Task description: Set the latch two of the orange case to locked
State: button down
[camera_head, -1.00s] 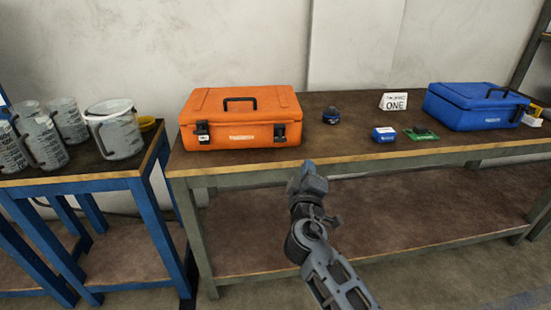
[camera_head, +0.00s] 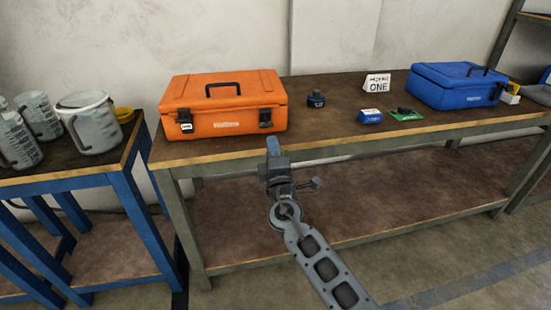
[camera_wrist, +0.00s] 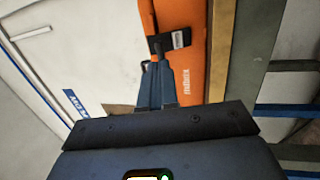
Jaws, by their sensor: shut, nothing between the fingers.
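My gripper (camera_head: 273,147) is shut and empty, in front of the bench edge and just below the right latch in the head view. In the wrist view, the shut fingertips (camera_wrist: 153,64) point towards the orange case (camera_wrist: 188,68) beside a dark latch (camera_wrist: 178,41); contact is unclear.
On the workbench (camera_head: 335,130), right of the case, are a dark round object (camera_head: 316,99), a small blue box (camera_head: 370,116), a white sign (camera_head: 377,84) and a blue case (camera_head: 458,86). A blue-framed table with pitchers (camera_head: 92,122) stands left.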

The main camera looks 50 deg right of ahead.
aim_at(269, 126)
jog(key=shift+p+x, duration=0.3)
jog(key=shift+x, duration=1.95)
jog(key=shift+r, duration=0.15)
jog(key=p, duration=0.1)
jog(key=r+p, duration=0.1)
jog(key=p, duration=0.1)
jog(key=r+p, duration=0.1)
jog(key=p, duration=0.1)
jog(key=shift+w+d+r+g+y, duration=0.1)
jog(key=shift+w+d+g+y, duration=0.2)
jog(key=shift+g+y, duration=0.1)
jog(key=shift+w+d+r, duration=0.15)
jog(key=shift+w+r, duration=0.1)
jog(key=shift+r, duration=0.2)
jog(key=shift+w+d+r, duration=0.2)
jog(key=shift+w+r, duration=0.05)
jog(key=shift+r, duration=0.25)
